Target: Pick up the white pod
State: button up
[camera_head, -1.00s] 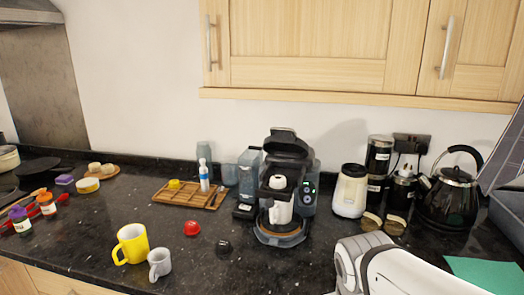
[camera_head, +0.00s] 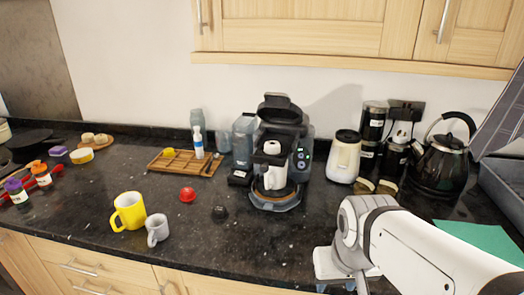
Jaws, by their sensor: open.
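No loose pod that is clearly white shows on the counter. A small white rounded piece (camera_head: 271,147) sits in the coffee machine (camera_head: 281,128), above a white mug (camera_head: 274,178); I cannot tell whether it is the white pod or part of the machine. A red pod-like piece (camera_head: 188,194) and a black one (camera_head: 219,213) lie on the counter left of the machine. A yellow one (camera_head: 168,152) is on the wooden tray (camera_head: 158,165). My white arm reaches in at the lower right, in front of the counter; my gripper's fingers cannot be made out.
A yellow mug (camera_head: 129,211) and a grey mug (camera_head: 157,230) stand near the front edge. A blue-white bottle (camera_head: 198,143) is by the tray. A white jar (camera_head: 343,157) and a black kettle (camera_head: 440,165) stand right of the machine. The front middle counter is clear.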

aim_at(271, 147)
jog(key=z, duration=1.35)
jog(key=k, duration=0.9)
jog(key=u, duration=0.9)
jog(key=i, duration=1)
jog(key=u, duration=0.05)
